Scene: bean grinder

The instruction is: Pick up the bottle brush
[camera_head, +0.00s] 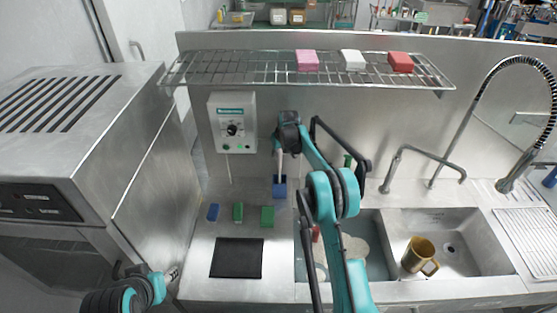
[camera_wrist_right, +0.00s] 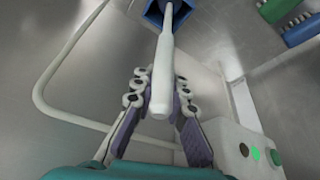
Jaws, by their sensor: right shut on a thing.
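The bottle brush (camera_head: 279,163) has a white handle that stands roughly upright, with its lower end at a blue piece (camera_head: 279,188) on the back of the counter. In the right wrist view the white handle (camera_wrist_right: 161,95) runs between the fingers toward the hollow blue piece (camera_wrist_right: 168,12). My right gripper (camera_wrist_right: 160,80) is shut on the handle. In the head view it is mostly hidden behind its own wrist. I cannot tell whether the brush's lower end is still inside the blue piece. Part of my left arm shows at the lower left, with its gripper (camera_head: 172,273) too unclear to read.
Blue and green blocks (camera_head: 238,212) lie on the counter behind a black mat (camera_head: 236,258). A wire shelf (camera_head: 230,68) hangs above, over a white control box (camera_head: 232,122). A sink holding a brass mug (camera_head: 418,254) and a tall faucet are at right.

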